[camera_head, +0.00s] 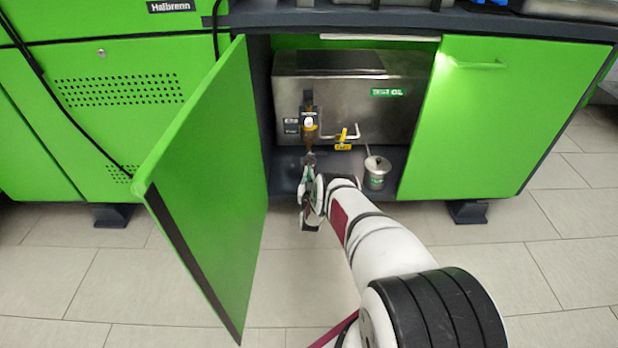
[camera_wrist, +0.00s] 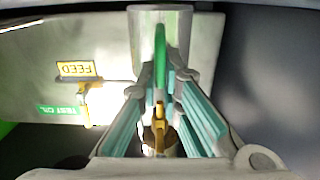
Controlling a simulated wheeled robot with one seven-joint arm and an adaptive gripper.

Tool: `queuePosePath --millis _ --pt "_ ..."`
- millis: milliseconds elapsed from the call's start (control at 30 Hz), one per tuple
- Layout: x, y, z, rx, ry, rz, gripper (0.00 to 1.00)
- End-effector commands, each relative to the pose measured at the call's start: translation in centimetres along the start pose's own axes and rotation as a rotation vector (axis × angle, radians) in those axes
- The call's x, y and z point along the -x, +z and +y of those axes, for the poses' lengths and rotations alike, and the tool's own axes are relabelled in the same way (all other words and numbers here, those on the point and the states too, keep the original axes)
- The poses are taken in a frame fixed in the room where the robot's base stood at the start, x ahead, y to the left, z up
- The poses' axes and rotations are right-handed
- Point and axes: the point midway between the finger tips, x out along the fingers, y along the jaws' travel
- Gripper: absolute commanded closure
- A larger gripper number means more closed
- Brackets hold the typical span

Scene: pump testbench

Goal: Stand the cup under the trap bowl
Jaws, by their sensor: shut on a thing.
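My gripper (camera_head: 308,182) is at the cabinet opening. In the wrist view its teal-padded fingers (camera_wrist: 165,82) are shut on a green strip, seemingly the handle of the grey metal cup (camera_wrist: 145,40). The cup's body is just beyond the fingertips; its inside is not visible. The amber trap bowl (camera_head: 310,132) hangs on the front of the steel tank, left of centre; an amber and yellow part, likely the bowl (camera_wrist: 158,135), shows between the fingers. In the head view the cup is small and mostly hidden, so I cannot tell whether it touches the floor.
A lidded metal can (camera_head: 376,172) stands on the cabinet floor to the right. A yellow-handled feed valve (camera_head: 346,136) juts from the tank (camera_head: 400,115). The open green door (camera_head: 215,190) borders the left; the closed door (camera_head: 500,115) is at the right.

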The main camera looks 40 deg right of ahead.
Motion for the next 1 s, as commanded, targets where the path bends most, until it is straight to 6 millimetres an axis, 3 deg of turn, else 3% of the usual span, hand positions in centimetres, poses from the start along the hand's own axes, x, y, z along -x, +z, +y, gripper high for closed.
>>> queuePosePath --millis 867,900,967,1000 --pt "-0.06 0.56 -0.02 0.0 0.0 0.002 1.0" --pt "-0.07 0.53 -0.01 0.0 0.0 0.002 0.84" --pt "-0.07 0.53 -0.01 0.0 0.0 0.001 0.71" --pt "-0.07 0.54 -0.01 0.0 0.0 0.001 0.7"
